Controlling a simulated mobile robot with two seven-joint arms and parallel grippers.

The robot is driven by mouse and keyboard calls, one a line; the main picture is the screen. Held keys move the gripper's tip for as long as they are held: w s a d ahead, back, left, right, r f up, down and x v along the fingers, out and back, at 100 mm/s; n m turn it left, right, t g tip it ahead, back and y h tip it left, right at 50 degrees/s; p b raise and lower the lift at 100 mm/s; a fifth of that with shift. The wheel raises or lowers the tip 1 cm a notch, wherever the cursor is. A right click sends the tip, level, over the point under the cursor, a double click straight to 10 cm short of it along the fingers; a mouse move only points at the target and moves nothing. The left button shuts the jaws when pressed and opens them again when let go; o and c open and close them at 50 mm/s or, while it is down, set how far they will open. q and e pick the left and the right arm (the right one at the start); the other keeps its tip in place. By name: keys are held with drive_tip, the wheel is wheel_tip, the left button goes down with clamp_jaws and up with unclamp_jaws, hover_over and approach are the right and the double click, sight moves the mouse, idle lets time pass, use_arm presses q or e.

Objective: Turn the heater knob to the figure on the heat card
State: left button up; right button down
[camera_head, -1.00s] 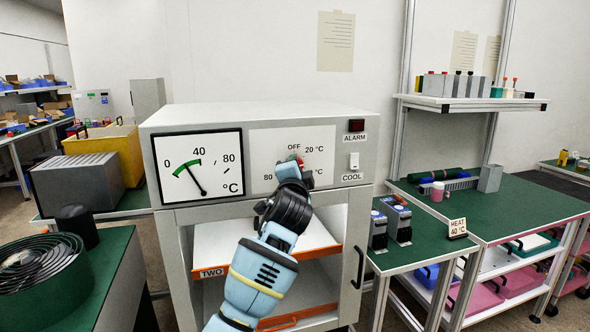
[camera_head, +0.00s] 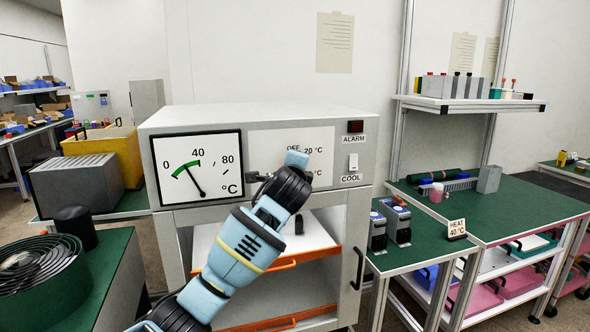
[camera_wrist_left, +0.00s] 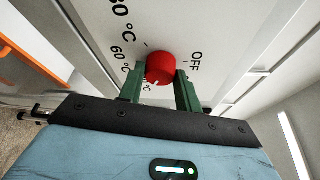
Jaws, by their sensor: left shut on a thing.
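The red heater knob (camera_wrist_left: 160,67) sits between the two green fingers of my left gripper (camera_wrist_left: 158,85), which is shut on it. The knob's white mark points down in the left wrist view, towards a °C label whose number is hidden. The 60 °C and 80 °C labels lie to the left, OFF to the right. In the head view my left wrist covers the knob and part of the dial panel (camera_head: 262,143). The heat card (camera_head: 457,227) reads HEAT 40 °C and stands on the right bench. My right gripper is not in view.
The oven's gauge (camera_head: 198,168) has its needle at the green band. An orange-edged shelf (camera_head: 318,254) lies below.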

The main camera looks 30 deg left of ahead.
use_arm(q)
drive_tip(key=shift+r, duration=0.15)
drive_tip(key=o, duration=1)
drive_tip(key=shift+c, duration=0.2)
drive_tip(key=f+v, duration=0.1)
drive_tip(key=v, duration=0.6)
drive_tip(key=shift+s+d+r, duration=0.2)
drive_tip(key=shift+s+r, duration=0.15)
drive_tip(key=shift+r, duration=0.1)
